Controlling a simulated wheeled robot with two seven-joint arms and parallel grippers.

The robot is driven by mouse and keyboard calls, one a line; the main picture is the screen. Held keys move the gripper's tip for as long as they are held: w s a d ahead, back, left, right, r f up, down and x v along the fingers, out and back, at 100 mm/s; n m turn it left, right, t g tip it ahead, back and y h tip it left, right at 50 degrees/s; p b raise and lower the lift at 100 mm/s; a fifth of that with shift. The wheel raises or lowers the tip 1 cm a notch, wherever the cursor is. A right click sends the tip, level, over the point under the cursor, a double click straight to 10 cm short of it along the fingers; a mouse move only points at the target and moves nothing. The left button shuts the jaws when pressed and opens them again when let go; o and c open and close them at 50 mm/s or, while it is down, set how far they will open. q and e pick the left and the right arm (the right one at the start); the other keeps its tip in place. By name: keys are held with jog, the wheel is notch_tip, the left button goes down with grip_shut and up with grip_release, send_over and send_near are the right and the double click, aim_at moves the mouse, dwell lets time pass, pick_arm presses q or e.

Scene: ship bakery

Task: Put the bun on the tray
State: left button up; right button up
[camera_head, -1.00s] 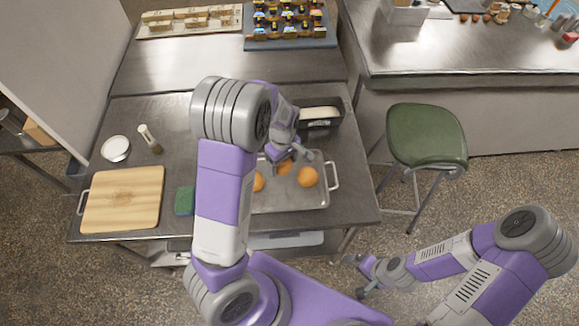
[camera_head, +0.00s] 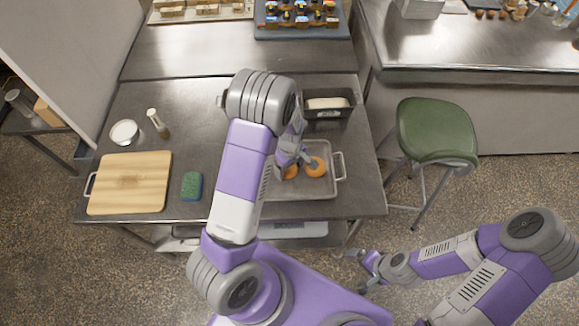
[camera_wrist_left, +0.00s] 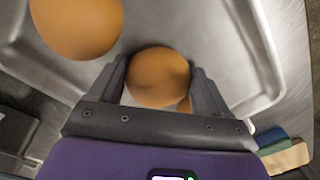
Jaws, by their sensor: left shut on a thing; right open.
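The metal tray (camera_head: 318,188) lies on the steel table, partly hidden by my left arm; it also fills much of the left wrist view (camera_wrist_left: 215,40). My left gripper (camera_head: 293,165) is low over the tray, shut on an orange-brown bun (camera_wrist_left: 158,75) that sits between its fingers. A second bun (camera_head: 315,167) rests on the tray just right of the gripper. The left wrist view shows another bun close by (camera_wrist_left: 75,25) and an orange sliver beside the held bun. Whether the held bun touches the tray is unclear. My right gripper (camera_head: 362,270) is open and empty, over the floor.
A loaf tin (camera_head: 328,110) stands behind the tray. A cutting board (camera_head: 130,182), green-blue sponge (camera_head: 192,186), white bowl (camera_head: 124,132) and shaker (camera_head: 158,122) are on the left. A green stool (camera_head: 437,130) stands right of the table.

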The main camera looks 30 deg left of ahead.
pick_arm(q)
jog(key=o, duration=0.8)
jog(key=shift+f, duration=0.15)
jog(key=shift+r, duration=0.35)
notch_tip(320, 180, up, 12)
jog(key=p, duration=0.1)
jog(key=shift+w+f+p, duration=0.15)
jog(key=shift+w+p, duration=0.1)
jog(key=shift+p, duration=0.1)
jog(key=shift+d, duration=0.1)
